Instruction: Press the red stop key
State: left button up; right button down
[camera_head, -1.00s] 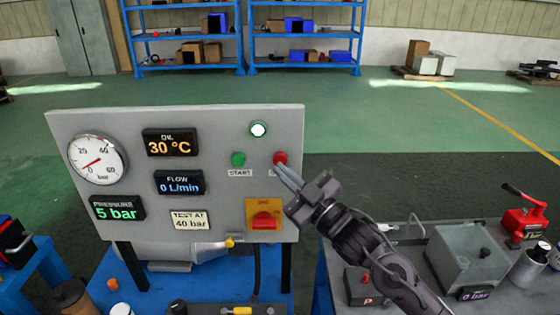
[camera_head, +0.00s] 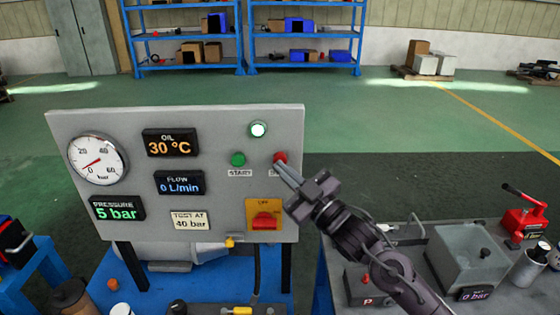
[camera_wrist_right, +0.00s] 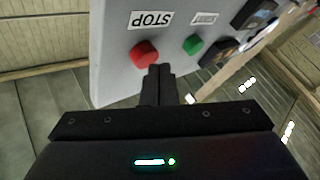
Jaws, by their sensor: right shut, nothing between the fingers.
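The red stop key (camera_head: 280,158) is a round button at the right side of the grey upright panel (camera_head: 215,135). It also shows in the right wrist view (camera_wrist_right: 144,54), beside its STOP label (camera_wrist_right: 150,19). My right gripper (camera_head: 281,168) is shut and empty. Its fingertips are at the lower edge of the red key in the head view and partly cover its label. In the wrist view the fingertips are just beside the key; I cannot tell whether they touch it. My left gripper is not in view.
A green START key (camera_head: 238,160) is left of the red key. A lit white lamp (camera_head: 258,130) is above. A red rotary switch on a yellow plate (camera_head: 253,206) is below. A grey box (camera_head: 466,258) stands on the bench at right.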

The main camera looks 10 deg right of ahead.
jog(key=shift+w+d, duration=0.1)
jog(key=shift+w, duration=0.35)
dwell(0.8)
jog(key=shift+s, duration=0.9)
jog(key=shift+a, duration=0.2)
jog(key=s, duration=0.3)
jog(key=s+a, duration=0.1)
jog(key=s, duration=0.1)
jog(key=shift+d+f, duration=0.1)
dwell(0.6)
